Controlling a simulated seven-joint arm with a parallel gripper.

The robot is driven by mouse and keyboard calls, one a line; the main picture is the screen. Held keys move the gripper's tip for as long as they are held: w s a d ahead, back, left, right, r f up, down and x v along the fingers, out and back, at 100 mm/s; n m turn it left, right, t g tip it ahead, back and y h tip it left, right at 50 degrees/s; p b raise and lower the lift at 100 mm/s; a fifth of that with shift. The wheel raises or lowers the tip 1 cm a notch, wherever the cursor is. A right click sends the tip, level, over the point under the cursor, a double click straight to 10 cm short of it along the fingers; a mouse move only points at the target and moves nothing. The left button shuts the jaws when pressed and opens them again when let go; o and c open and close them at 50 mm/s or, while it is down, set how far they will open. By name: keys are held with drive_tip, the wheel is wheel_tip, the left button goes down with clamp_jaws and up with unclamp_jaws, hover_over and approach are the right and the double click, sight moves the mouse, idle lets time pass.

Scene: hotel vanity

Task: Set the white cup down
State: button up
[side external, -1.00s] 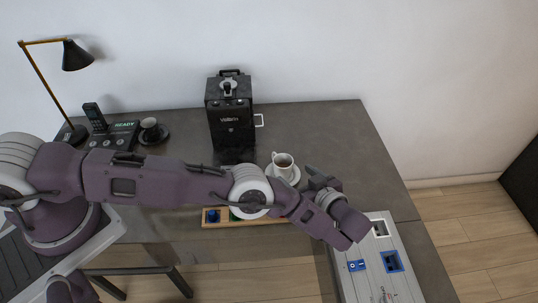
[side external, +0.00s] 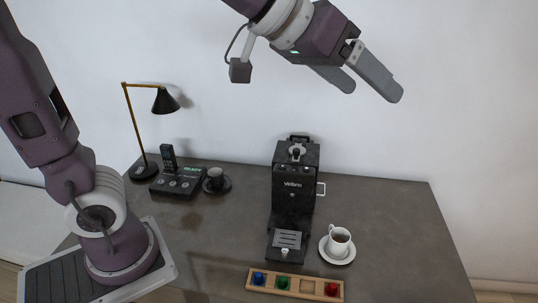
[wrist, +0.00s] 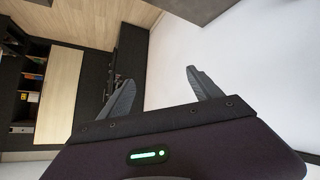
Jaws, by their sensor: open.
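The white cup (side external: 339,240) stands upright on a white saucer (side external: 325,254) on the grey table, to the right of the coffee machine. It appears to hold a dark liquid. My gripper (side external: 374,88) is high above the table in the side view, well apart from the cup. Its two fingers are spread with nothing between them. In the wrist view my gripper (wrist: 160,84) is also open and empty, and no cup shows there.
The black coffee machine (side external: 297,185) stands left of the cup. A wooden tray (side external: 296,293) with coloured pieces lies in front. The table's right side is clear.

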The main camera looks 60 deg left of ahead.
drive_tip(key=s+a+f+g+y, duration=0.1)
drive_tip(key=s+a+f, duration=0.2)
drive_tip(key=s, duration=0.4)
drive_tip(key=s+a+f+g+y, duration=0.1)
drive_tip(key=s+a+f, duration=0.3)
drive_tip(key=s, duration=0.3)
drive_tip(key=s+a+f+g+y, duration=0.1)
drive_tip(key=s+a+f, duration=0.3)
drive_tip(key=s, duration=0.4)
drive_tip(key=shift+a+f+n+g+y, duration=0.3)
drive_tip(key=shift+n+g+y, duration=0.1)
drive_tip(key=shift+g, duration=0.2)
